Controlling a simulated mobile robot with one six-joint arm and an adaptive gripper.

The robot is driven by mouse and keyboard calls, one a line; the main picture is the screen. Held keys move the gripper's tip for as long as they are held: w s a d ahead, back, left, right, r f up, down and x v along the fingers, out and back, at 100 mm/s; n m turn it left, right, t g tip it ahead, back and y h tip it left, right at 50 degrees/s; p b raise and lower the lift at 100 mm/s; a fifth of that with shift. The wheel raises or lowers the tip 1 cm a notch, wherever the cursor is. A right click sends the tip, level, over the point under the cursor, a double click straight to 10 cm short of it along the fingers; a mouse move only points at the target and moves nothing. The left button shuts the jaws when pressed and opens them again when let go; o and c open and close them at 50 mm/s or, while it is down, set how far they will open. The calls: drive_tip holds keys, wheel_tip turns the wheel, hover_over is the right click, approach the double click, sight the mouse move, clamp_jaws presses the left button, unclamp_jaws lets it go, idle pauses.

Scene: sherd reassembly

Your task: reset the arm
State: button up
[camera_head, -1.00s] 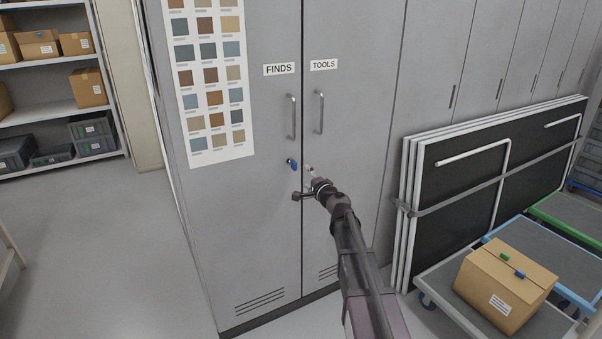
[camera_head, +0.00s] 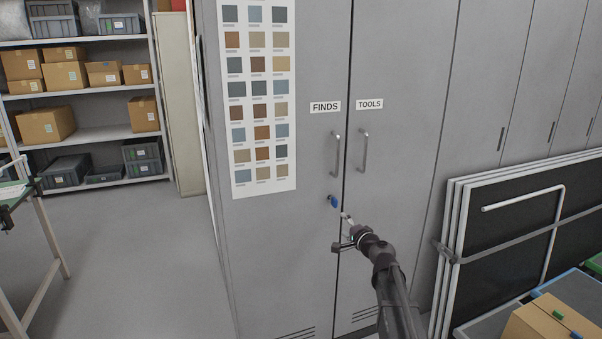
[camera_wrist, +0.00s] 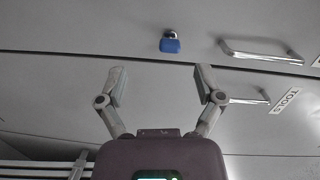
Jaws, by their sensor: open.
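My gripper (camera_head: 346,217) is in front of the grey cabinet (camera_head: 300,250), just below and right of a small blue padlock (camera_head: 334,202). In the wrist view my gripper (camera_wrist: 160,85) has its two fingers spread wide with nothing between them. The blue padlock (camera_wrist: 170,43) shows beyond the fingertips, on the cabinet door, apart from them. My arm extends from the lower right of the head view toward the cabinet.
Door handles (camera_head: 336,153) sit under the FINDS (camera_head: 325,107) and TOOLS (camera_head: 370,104) labels. Folded panels (camera_head: 520,240) and a cardboard box (camera_head: 545,322) on a trolley stand at right. Shelves (camera_head: 85,140) and a table (camera_head: 45,250) are at left, with clear floor between.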

drive_tip(key=s+a+f+n+g, duration=0.4)
drive_tip(key=s+f, duration=0.1)
drive_tip(key=s, duration=0.2)
drive_tip(key=s+a+f+n+g, duration=0.4)
drive_tip(key=s+f+n+g, duration=0.15)
drive_tip(key=s, duration=0.25)
drive_tip(key=s+d+f+n+g+h, duration=0.1)
drive_tip(key=s+d+f+g+h, duration=0.2)
drive_tip(key=s, duration=0.6)
drive_tip(key=s+d+f+n+g+h, duration=0.2)
drive_tip(key=s+d+f+g+h, duration=0.15)
drive_tip(key=s, duration=0.45)
wheel_tip(320, 180, up, 20)
drive_tip(key=p, duration=2)
drive_tip(key=shift+f, duration=0.2)
drive_tip(key=shift+m, duration=0.25)
